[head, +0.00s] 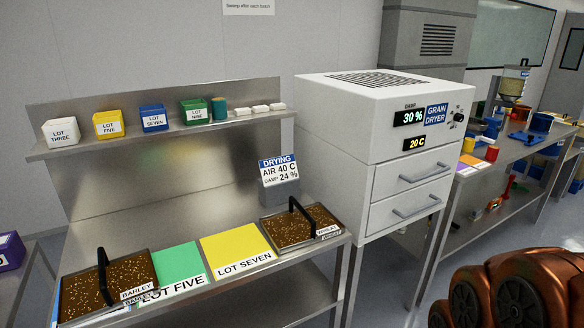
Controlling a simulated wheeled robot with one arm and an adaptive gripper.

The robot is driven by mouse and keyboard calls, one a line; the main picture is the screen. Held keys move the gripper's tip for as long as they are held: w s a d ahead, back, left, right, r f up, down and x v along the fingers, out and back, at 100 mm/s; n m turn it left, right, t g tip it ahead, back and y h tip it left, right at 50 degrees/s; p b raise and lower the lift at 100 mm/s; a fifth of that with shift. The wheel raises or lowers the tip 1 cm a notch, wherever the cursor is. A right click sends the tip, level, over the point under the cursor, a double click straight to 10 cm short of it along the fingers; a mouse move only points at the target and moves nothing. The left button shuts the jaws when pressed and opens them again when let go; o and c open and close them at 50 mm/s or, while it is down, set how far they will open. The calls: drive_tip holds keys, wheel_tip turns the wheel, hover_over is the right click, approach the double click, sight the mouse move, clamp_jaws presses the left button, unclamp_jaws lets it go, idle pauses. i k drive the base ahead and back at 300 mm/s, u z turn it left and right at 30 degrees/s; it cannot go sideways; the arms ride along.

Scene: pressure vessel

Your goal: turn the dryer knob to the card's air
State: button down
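The white grain dryer (345,120) stands right of the steel bench, labelled GRAIN DRYER. Its small black knob (458,117) is at the upper right of the front, with marks around it too small to read. The upper display (411,117) reads 30 % under the word DAMP, and the lower display (414,143) reads 20 C. The drying card (279,171) stands at the bench's right rear and reads AIR 40 C, DAMP 24 %. My gripper is not in view.
The dryer has two handled drawers (405,207) below the displays. The bench holds a barley tray (143,269), a second grain tray (334,220), and green (178,262) and yellow (236,246) lot mats. Labelled boxes (108,123) line the shelf. A cluttered table (487,168) stands to the right.

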sight(458, 118)
drive_tip(key=k, duration=0.6)
drive_tip(key=z, duration=0.45)
drive_tip(key=i, duration=1.1)
drive_tip(key=u, duration=0.45)
